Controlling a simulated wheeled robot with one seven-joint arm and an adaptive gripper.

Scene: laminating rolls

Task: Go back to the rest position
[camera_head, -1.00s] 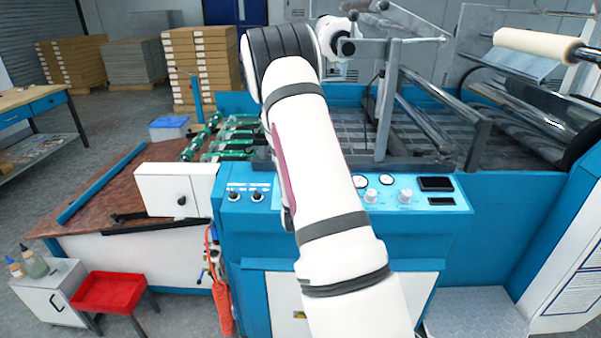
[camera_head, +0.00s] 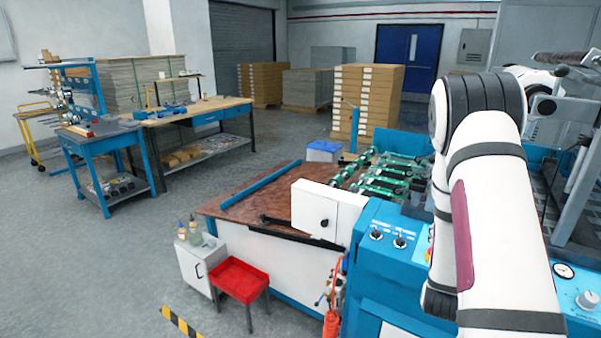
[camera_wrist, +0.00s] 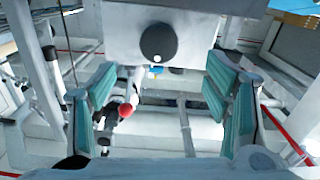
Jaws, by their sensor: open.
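My gripper (camera_wrist: 160,105) shows in the wrist view with its two teal-padded fingers wide apart and nothing between them. Beyond the fingers are a pale box-shaped part with a dark round knob (camera_wrist: 155,42) and a small red ball (camera_wrist: 125,110). In the head view my white arm rises at the right, in front of the blue laminating machine (camera_head: 385,270). My gripper is not visible in the head view.
A red stool-like tray (camera_head: 240,278) and a small white cabinet (camera_head: 190,265) stand left of the machine. A workbench (camera_head: 200,110) and a blue cart (camera_head: 95,140) stand further back left. Stacked boxes (camera_head: 368,100) are behind. The grey floor (camera_head: 110,260) at left is clear.

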